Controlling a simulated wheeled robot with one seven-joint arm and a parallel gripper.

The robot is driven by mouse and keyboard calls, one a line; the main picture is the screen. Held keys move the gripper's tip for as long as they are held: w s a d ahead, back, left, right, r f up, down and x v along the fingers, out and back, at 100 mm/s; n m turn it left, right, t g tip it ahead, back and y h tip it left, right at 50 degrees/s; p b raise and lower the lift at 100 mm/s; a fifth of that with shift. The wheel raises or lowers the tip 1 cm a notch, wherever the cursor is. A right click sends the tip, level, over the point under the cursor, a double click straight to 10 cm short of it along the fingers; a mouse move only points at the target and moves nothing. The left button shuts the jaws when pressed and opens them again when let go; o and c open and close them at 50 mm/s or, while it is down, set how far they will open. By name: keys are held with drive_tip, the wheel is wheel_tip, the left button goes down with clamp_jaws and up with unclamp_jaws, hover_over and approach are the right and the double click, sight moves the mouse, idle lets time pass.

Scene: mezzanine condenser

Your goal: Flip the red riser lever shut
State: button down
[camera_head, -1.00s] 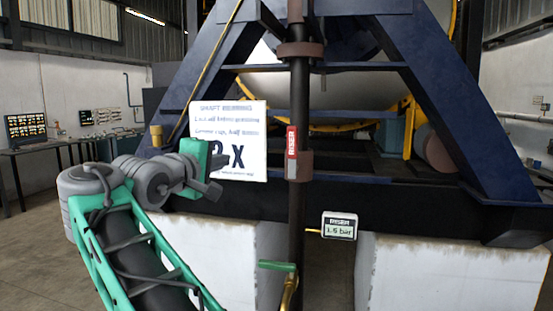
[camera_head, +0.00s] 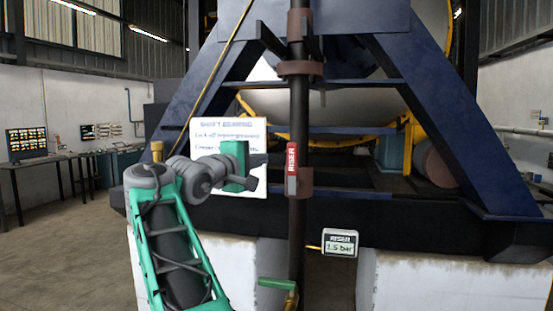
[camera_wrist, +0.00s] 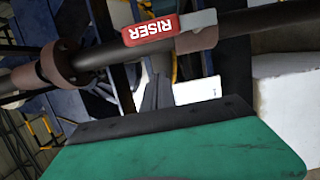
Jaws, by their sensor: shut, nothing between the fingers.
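The red riser lever (camera_head: 292,160) is a red grip marked RISER on a short grey bar. It lies upright along the dark vertical riser pipe (camera_head: 299,110), its grey end at a brown collar (camera_head: 306,180). In the wrist view the lever (camera_wrist: 152,31) crosses the top of the picture and is unobstructed. My gripper (camera_head: 262,160) is just left of the lever in the head view, in front of the white sign. Its dark fingers (camera_wrist: 157,92) are together and empty, and they appear apart from the lever.
A gauge (camera_head: 340,242) reading RISER 1.5 bar is right of the pipe. A green handle (camera_head: 276,284) on a brass fitting is low on the pipe. The white sign (camera_head: 228,130) hangs behind my gripper. Blue frame legs (camera_head: 430,110) stand behind, on pale blocks (camera_head: 425,280).

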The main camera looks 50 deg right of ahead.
sight(292, 169)
drive_tip(key=s+d, duration=0.2)
drive_tip(key=s, duration=0.1)
drive_tip(key=shift+s+d+b, duration=0.25)
drive_tip(key=shift+b, duration=0.15)
